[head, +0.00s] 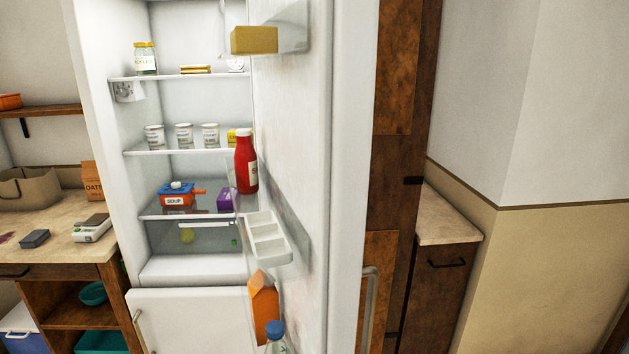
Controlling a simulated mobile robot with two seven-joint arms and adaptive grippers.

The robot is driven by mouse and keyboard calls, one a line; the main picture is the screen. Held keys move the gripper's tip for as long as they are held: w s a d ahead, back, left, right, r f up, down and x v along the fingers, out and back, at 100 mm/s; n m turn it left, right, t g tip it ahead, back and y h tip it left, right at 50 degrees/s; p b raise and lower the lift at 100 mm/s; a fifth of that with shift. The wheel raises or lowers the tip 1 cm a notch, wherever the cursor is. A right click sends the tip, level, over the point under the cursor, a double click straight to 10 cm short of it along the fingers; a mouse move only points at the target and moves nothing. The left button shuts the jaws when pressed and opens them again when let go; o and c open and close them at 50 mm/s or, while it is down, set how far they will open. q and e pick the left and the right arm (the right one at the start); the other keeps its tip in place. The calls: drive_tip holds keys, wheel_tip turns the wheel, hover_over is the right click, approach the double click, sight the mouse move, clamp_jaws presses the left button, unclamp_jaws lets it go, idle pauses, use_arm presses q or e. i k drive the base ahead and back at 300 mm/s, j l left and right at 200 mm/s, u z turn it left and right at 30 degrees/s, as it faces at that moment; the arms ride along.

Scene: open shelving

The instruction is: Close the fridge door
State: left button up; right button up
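The fridge (101,137) stands open in the head view, with its lit shelves and their contents showing. The fridge door (346,150) is swung wide open towards me on the right, with its inner face turned to the left. A vertical grey handle (369,305) shows low down by the door's outer edge. The door bins hold a yellow block (254,40), a red bottle (246,165), an orange carton (264,310) and a blue-capped bottle (276,335). Neither gripper is in view.
A counter (65,246) with small devices and a basket (30,187) stands left of the fridge. Brown cabinets (400,170) and a low counter (446,217) stand behind the door on the right. A beige wall (550,270) bounds the right side.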

sight(313, 100)
drive_tip(key=i+l+u, duration=0.1)
drive_tip(key=l+u, duration=0.15)
drive_tip(key=l, duration=0.2)
drive_tip(key=l+u, duration=0.25)
drive_tip(key=l, duration=0.2)
drive_tip(key=i+l+u, duration=0.6)
drive_tip(key=l, duration=0.2)
drive_tip(key=k, duration=0.1)
